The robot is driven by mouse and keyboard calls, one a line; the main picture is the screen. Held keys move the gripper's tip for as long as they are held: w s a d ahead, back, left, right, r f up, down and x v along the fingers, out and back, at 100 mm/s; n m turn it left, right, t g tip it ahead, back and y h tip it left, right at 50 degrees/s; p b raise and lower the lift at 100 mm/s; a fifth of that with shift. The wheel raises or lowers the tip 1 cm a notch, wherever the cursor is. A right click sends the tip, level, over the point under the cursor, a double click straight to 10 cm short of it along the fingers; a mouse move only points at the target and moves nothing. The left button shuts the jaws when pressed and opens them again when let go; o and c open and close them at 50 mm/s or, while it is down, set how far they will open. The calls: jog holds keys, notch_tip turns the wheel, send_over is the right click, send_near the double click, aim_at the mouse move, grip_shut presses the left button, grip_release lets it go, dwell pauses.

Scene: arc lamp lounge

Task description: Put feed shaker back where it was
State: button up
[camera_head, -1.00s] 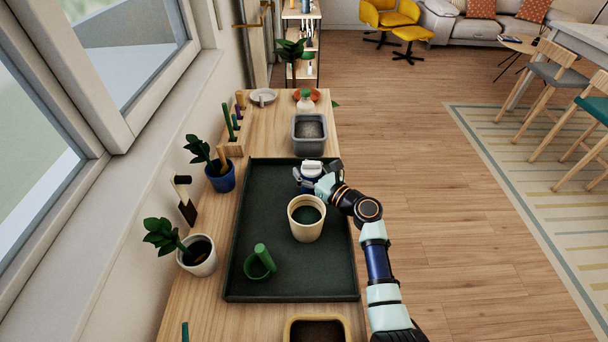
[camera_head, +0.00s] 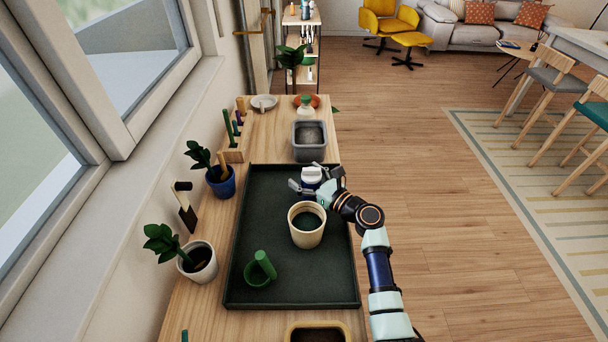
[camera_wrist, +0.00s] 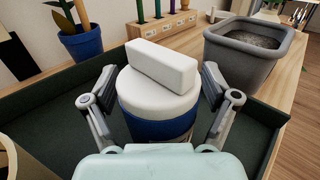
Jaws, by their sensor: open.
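The feed shaker is a blue jar with a white lid and a raised white block on top (camera_head: 311,175). It stands upright in the far part of the dark green tray (camera_head: 300,285), near the tray's far right corner. In the wrist view the shaker (camera_wrist: 158,100) fills the middle. My gripper (camera_head: 312,188) is open, with one finger on each side of the shaker; the gripper (camera_wrist: 152,95) shows gaps between its fingers and the jar in the wrist view. The shaker's lower part is hidden behind my gripper and the cream pot.
A grey bin (camera_head: 309,153) stands beyond the tray. Potted plants (camera_head: 220,180) line the window side. The tray's near right area is clear.

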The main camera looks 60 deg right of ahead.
jog(key=p+v, duration=0.3)
jog(key=v, duration=0.8)
jog(key=shift+p, duration=0.35)
jog(key=shift+s+a, duration=0.15)
jog(key=shift+s, duration=0.15)
